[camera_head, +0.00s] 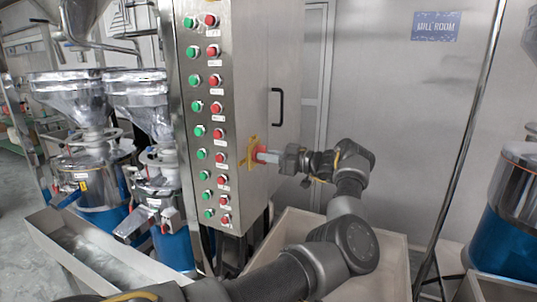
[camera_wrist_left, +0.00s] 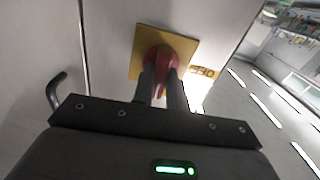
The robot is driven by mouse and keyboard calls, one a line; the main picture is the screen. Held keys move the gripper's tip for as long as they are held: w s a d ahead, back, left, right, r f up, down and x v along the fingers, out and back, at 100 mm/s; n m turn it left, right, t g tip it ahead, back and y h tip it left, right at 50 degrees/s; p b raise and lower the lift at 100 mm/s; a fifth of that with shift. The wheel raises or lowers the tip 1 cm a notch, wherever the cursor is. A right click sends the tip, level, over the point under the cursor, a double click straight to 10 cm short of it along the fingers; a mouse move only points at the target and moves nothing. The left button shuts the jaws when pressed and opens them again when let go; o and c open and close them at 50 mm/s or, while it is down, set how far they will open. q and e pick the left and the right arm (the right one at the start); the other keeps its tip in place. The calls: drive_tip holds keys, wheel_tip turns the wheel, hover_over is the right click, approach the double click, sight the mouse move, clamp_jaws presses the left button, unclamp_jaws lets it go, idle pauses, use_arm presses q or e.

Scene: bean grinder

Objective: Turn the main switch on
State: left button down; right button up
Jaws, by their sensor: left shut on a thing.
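The main switch is a red knob (camera_head: 259,152) on a yellow plate (camera_head: 249,158) on the side of the steel control cabinet. In the left wrist view the red knob (camera_wrist_left: 158,55) sits in front of the yellow plate (camera_wrist_left: 183,42), beside a yellow label (camera_wrist_left: 202,72) that seems to read OFF upside down. My left gripper (camera_head: 266,156) reaches it from the right and is shut on the knob. Its two fingers (camera_wrist_left: 163,80) lie on either side of the knob's grip and hide part of it. My right gripper is not in view.
The cabinet front (camera_head: 232,70) carries columns of green and red buttons. A black door handle (camera_head: 280,106) is above my left gripper. Steel and blue grinders (camera_head: 85,180) stand at the left. A pale bin (camera_head: 385,245) lies below my left arm. A thin upright pole (camera_head: 462,150) is at right.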

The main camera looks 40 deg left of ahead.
use_arm(q)
drive_tip(key=shift+m, duration=0.4)
drive_tip(key=c, duration=1.4)
unclamp_jaws()
drive_tip(key=shift+w+d, duration=0.1)
drive_tip(key=b+v, duration=0.4)
drive_tip(key=v, duration=0.6)
drive_tip(key=shift+d, duration=0.35)
drive_tip(key=shift+w, duration=0.1)
